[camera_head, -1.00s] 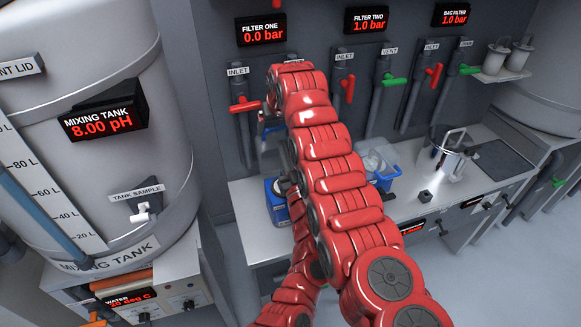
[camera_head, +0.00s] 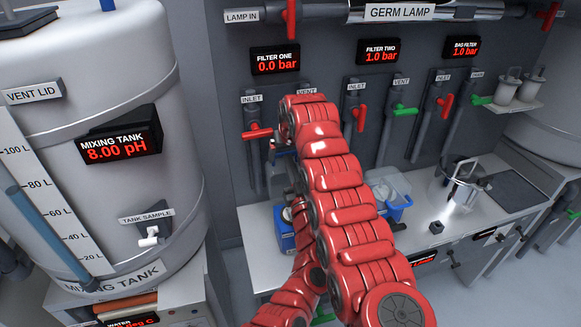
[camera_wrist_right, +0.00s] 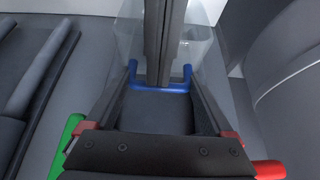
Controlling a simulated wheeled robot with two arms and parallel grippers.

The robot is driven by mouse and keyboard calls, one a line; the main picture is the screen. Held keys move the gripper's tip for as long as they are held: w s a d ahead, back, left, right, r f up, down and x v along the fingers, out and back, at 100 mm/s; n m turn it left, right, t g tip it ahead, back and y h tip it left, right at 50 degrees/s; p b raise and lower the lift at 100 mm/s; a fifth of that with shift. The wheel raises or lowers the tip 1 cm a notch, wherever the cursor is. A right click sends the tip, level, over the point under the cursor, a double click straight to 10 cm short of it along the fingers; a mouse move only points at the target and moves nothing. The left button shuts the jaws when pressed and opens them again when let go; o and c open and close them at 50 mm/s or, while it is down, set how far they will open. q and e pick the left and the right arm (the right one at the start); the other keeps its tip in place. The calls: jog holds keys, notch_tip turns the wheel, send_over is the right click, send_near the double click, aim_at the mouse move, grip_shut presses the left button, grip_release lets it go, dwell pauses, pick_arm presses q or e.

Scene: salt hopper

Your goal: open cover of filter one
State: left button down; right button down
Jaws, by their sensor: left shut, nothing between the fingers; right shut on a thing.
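Filter one (camera_head: 285,236), a blue unit on the bench below the FILTER ONE display (camera_head: 275,61), is mostly hidden behind my red right arm. In the right wrist view, a clear cover (camera_wrist_right: 200,45) with a blue handle (camera_wrist_right: 172,90) is in front of my right gripper (camera_wrist_right: 165,70). The dark fingers are shut at the blue handle; the exact contact is hard to see. My left gripper is not in view.
Red inlet valve (camera_head: 258,132) is close to the arm. Filter two (camera_head: 398,207) stands to the right, with a metal pot (camera_head: 455,185) farther along the bench. The mixing tank (camera_head: 100,220) stands at left. Bare bench (camera_head: 425,225) lies between filter two and the pot.

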pick_arm(q)
jog(key=shift+a+r, duration=0.15)
jog(key=shift+r, duration=0.05)
pick_arm(e)
grip_release()
jog(key=shift+s, duration=0.15)
jog(key=shift+r, duration=0.1)
